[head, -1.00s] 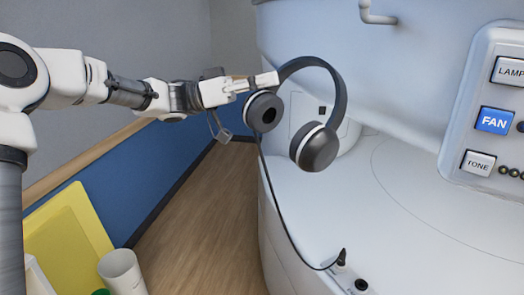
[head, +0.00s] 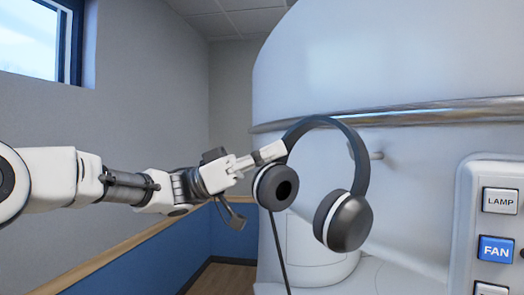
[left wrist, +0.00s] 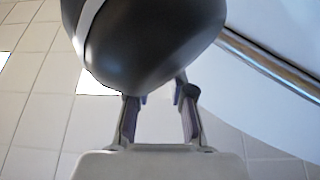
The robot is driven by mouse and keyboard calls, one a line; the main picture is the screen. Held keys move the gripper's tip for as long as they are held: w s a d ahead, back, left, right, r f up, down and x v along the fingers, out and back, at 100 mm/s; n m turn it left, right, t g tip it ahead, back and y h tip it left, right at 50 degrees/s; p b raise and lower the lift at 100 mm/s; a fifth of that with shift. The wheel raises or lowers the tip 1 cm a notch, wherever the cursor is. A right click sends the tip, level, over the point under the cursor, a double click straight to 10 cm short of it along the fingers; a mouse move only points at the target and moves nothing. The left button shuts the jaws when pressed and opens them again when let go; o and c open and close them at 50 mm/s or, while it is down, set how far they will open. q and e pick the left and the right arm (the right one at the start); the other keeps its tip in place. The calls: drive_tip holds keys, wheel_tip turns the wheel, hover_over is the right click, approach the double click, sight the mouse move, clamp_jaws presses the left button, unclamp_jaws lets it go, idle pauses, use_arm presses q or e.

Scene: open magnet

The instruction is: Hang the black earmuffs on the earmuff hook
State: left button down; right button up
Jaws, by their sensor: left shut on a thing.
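The black earmuffs (head: 357,150) hang in the air in front of the white magnet housing, headband up and ear cups down. My left gripper (head: 272,153) is shut on the left side of the headband, just above the left cup. In the left wrist view a dark cup (left wrist: 150,45) fills the top, beyond the gripper fingers (left wrist: 160,105). The earmuff hook (head: 377,155) is a short metal peg on the housing, just right of the headband and partly hidden behind it. Whether they touch cannot be told. My right gripper is not in view.
A metal rail (head: 440,111) runs across the housing above the hook. A panel with LAMP and FAN buttons (head: 496,248) stands at the right. A black cable (head: 279,255) hangs from the left cup. The blue-and-grey wall (head: 150,255) is behind my left arm.

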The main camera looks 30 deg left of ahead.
use_arm(q)
drive_tip(key=shift+w+d, duration=0.25)
drive_tip(key=shift+d, duration=0.05)
drive_tip(key=shift+w+d+f+p, duration=0.15)
drive_tip(key=shift+w, duration=0.4)
drive_tip(key=shift+w+d+f+p, duration=0.1)
drive_tip(key=shift+w+p, duration=0.05)
drive_tip(key=shift+w, duration=0.35)
drive_tip(key=w+d+f, duration=0.3)
drive_tip(key=w, duration=0.1)
drive_tip(key=shift+w+f, duration=0.15)
drive_tip(key=shift+f, duration=0.2)
drive_tip(key=shift+d, duration=0.1)
drive_tip(key=c, duration=0.9)
unclamp_jaws()
drive_tip(key=shift+c, duration=0.2)
